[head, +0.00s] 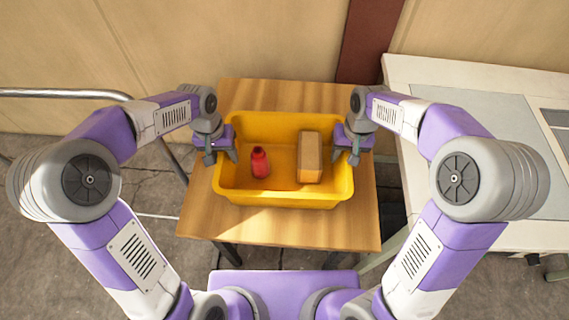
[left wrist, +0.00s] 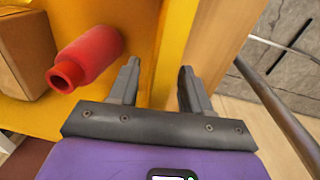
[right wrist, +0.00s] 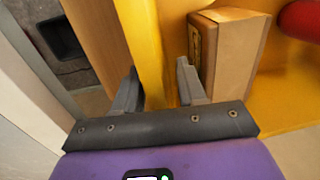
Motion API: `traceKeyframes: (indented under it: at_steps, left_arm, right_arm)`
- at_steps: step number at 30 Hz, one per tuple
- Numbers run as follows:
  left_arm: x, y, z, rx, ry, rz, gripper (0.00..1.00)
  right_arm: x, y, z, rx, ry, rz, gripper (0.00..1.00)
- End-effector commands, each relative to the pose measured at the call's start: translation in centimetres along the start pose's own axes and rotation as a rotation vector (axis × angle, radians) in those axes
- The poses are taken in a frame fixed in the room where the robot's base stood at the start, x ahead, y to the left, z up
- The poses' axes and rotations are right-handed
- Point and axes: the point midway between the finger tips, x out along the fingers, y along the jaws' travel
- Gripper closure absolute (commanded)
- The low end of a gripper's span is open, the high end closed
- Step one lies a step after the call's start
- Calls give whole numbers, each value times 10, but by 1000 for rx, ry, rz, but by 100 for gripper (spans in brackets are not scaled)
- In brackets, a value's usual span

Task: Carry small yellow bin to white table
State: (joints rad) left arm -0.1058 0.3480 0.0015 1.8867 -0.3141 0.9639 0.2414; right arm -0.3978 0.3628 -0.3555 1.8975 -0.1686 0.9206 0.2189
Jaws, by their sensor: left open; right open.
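The small yellow bin (head: 275,195) sits on a wooden table (head: 300,232). Inside it are a red bottle (head: 260,162) at the left and a brown box (head: 309,158) at the right. My left gripper (head: 222,156) is at the bin's left wall, open, with its fingers on either side of the wall (left wrist: 172,50). My right gripper (head: 348,155) is at the bin's right wall, open, with its fingers on either side of the wall (right wrist: 150,50). The white table (head: 395,75) stands to the right of the wooden table.
The white table has a grey panel (head: 480,125) on top, and its visible surface is largely clear. A metal rail (head: 60,94) stands at the left. A beige wall (head: 240,40) with a dark red post (head: 366,45) is behind the tables.

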Motion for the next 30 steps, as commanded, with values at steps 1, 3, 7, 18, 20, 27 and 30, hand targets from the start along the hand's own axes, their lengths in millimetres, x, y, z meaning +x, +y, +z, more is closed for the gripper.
traceKeyframes:
  at_steps: [1, 3, 7, 18, 20, 27, 30]
  left_arm:
    - [1, 0, 0, -1, 0, 0, 52]
    - [1, 0, 0, -1, 0, 0, 52]
    - [0, 0, 0, -1, 0, 0, 52]
    - [0, 1, 0, 0, 1, 1, 100]
    - [0, 1, 0, 1, 1, 2, 100]
    - [-1, 3, 0, 3, 3, 4, 100]
    - [-2, 3, 0, 3, 3, 4, 100]
  right_arm:
    - [1, 0, 0, 0, 0, 0, 59]
    - [1, 0, 0, 0, 0, 0, 59]
    - [1, 0, 0, 0, 0, 0, 59]
    - [0, -1, 0, -1, 1, -1, 100]
    - [0, -1, 0, -1, 1, -1, 100]
    - [-1, -2, 0, -3, 3, -3, 100]
    - [-2, -3, 0, -3, 3, -4, 100]
